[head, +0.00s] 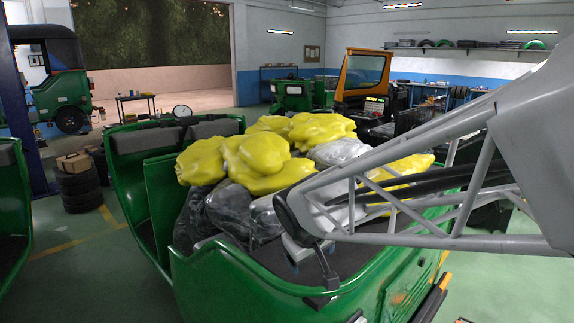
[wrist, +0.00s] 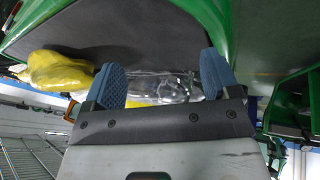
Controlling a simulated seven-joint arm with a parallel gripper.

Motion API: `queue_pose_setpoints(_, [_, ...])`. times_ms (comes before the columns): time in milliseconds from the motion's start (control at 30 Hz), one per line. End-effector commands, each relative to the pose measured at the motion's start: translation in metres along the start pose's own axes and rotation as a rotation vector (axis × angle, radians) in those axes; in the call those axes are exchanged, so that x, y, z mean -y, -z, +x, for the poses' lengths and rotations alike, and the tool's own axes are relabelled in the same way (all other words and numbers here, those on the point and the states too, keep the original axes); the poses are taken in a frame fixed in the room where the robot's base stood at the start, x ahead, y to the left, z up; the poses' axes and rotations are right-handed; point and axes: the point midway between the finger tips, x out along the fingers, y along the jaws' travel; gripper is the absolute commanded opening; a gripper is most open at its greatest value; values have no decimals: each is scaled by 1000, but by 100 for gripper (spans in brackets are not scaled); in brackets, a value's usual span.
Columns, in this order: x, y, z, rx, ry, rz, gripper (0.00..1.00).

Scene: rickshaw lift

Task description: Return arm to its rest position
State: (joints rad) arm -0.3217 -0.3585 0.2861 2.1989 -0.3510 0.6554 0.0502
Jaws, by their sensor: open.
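My gripper (wrist: 162,80) shows in the wrist view with its two blue ribbed finger pads wide apart. No object is held between them. Behind the fingers are a yellow bag (wrist: 58,70) and a clear, shiny wrapped bundle (wrist: 165,88). In the head view my grey truss arm reaches in from the right, over the open green rickshaw (head: 215,285) and its load. Yellow bags (head: 262,160) lie piled on dark and clear wrapped bundles (head: 235,212) in the rickshaw.
Green rickshaw panels surround the load closely. Stacked tyres (head: 80,188) and a box stand at left, beside another green body (head: 12,215). A yellow-framed cab (head: 362,75) and a workbench are at the back. The green floor (head: 75,275) at lower left is clear.

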Motion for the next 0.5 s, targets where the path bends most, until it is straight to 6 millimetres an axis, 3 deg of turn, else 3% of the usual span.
queue_pose_setpoints(233, [-32,-83,-35,69,21,187,82])
queue_pose_setpoints(500, [-39,-169,-65,133,65,376,82])
